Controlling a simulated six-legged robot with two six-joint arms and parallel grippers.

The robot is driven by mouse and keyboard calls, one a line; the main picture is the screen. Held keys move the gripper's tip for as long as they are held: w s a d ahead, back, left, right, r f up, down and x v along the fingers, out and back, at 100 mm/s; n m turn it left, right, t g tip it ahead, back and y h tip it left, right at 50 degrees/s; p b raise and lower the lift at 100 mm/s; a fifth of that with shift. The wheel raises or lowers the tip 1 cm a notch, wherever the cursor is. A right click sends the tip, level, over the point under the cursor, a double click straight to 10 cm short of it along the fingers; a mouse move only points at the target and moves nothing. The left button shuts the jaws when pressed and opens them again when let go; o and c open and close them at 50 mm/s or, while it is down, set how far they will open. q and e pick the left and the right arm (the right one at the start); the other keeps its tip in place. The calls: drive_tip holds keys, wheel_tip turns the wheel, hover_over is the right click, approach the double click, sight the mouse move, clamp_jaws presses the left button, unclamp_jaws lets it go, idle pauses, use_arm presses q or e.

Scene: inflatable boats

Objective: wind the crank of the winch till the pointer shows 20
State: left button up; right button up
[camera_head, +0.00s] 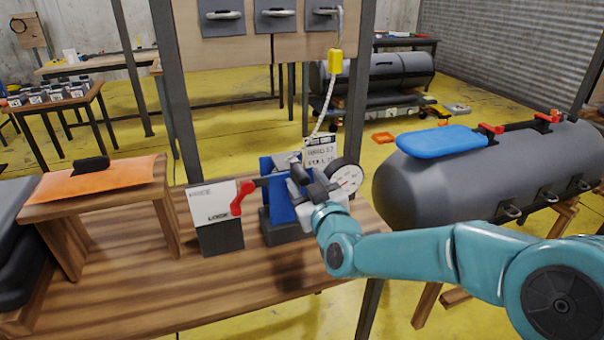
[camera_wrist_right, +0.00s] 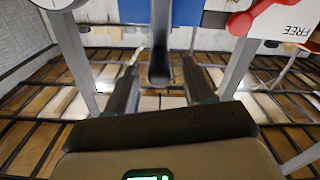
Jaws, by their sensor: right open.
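The winch (camera_head: 281,205) has a blue body on a dark base and stands on the wooden bench. Its round white dial (camera_head: 347,177) faces me; the pointer's reading is too small to tell. My right gripper (camera_head: 303,180) is at the front of the winch and covers part of it. In the right wrist view the open jaws (camera_wrist_right: 160,72) have the dark crank handle (camera_wrist_right: 159,62) between them, with gaps visible on both sides. A red lever (camera_head: 241,199) sits on a white panel (camera_head: 212,203) marked FREE and LOCK, its lower end near LOCK. My left gripper is out of view.
A printed tag (camera_head: 321,154) stands behind the winch, with a cord and yellow block (camera_head: 335,61) above. A grey inflatable tube (camera_head: 430,190) with a blue pad (camera_head: 441,141) lies at right. An orange-topped stand (camera_head: 95,181) is on the left of the bench (camera_head: 205,285).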

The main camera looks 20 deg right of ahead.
drive_tip(key=shift+w, duration=1.35)
